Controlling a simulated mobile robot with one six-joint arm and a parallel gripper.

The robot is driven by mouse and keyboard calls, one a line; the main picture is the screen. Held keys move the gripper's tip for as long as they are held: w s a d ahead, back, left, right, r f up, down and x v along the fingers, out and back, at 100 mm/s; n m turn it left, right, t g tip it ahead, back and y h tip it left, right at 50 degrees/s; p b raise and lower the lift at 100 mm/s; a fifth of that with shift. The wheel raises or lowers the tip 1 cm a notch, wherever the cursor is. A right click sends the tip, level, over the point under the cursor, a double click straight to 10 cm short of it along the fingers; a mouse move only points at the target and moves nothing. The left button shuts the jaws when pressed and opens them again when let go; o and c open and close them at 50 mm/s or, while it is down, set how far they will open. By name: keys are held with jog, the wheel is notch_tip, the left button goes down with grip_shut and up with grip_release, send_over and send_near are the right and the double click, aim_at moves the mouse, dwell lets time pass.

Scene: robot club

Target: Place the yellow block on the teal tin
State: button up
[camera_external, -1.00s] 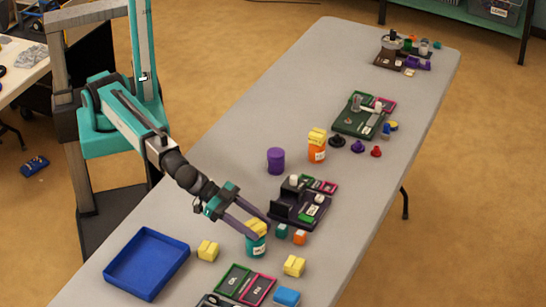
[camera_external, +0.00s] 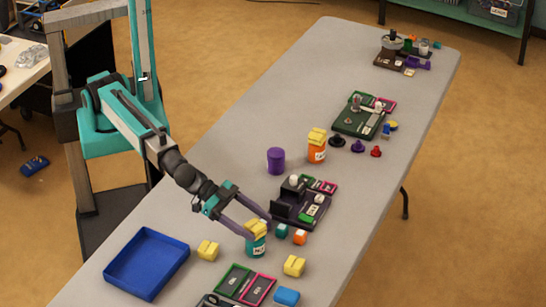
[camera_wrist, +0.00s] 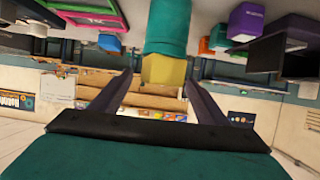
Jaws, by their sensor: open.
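The teal tin (camera_external: 255,247) stands upright on the grey table, near its front. A yellow block (camera_external: 257,229) rests on top of the tin. My gripper (camera_external: 257,228) is open, with its two dark fingers around the yellow block and apart from it as far as I can tell. In the wrist view the picture is upside down: the yellow block (camera_wrist: 163,72) sits between and beyond the fingers (camera_wrist: 158,85), against the teal tin (camera_wrist: 168,28). Other yellow blocks lie on the table, one left of the tin (camera_external: 208,250) and one right of it (camera_external: 294,265).
A blue tray (camera_external: 147,263) lies to the left. An orange tin (camera_external: 316,154) with a yellow block on top stands farther back, near a purple cylinder (camera_external: 276,160). A dark purple fixture (camera_external: 290,212) and small teal and orange cubes are close on the right.

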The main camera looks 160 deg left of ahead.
jog(key=b+v, duration=0.6)
jog(key=v, duration=0.2)
jog(key=shift+s+d, duration=0.2)
jog(key=shift+b, duration=0.65)
jog(key=b, duration=0.3)
jog(key=shift+s+d+r+b, duration=0.2)
jog(key=shift+d+b, duration=0.05)
jog(key=shift+b, duration=0.1)
jog(key=b+v, duration=0.1)
jog(key=b, duration=0.5)
jog(key=shift+s+d, duration=0.25)
jog(key=shift+s, duration=0.05)
jog(key=shift+s+d+r+b, duration=0.15)
jog(key=shift+r+b, duration=0.1)
jog(key=shift+b, duration=0.15)
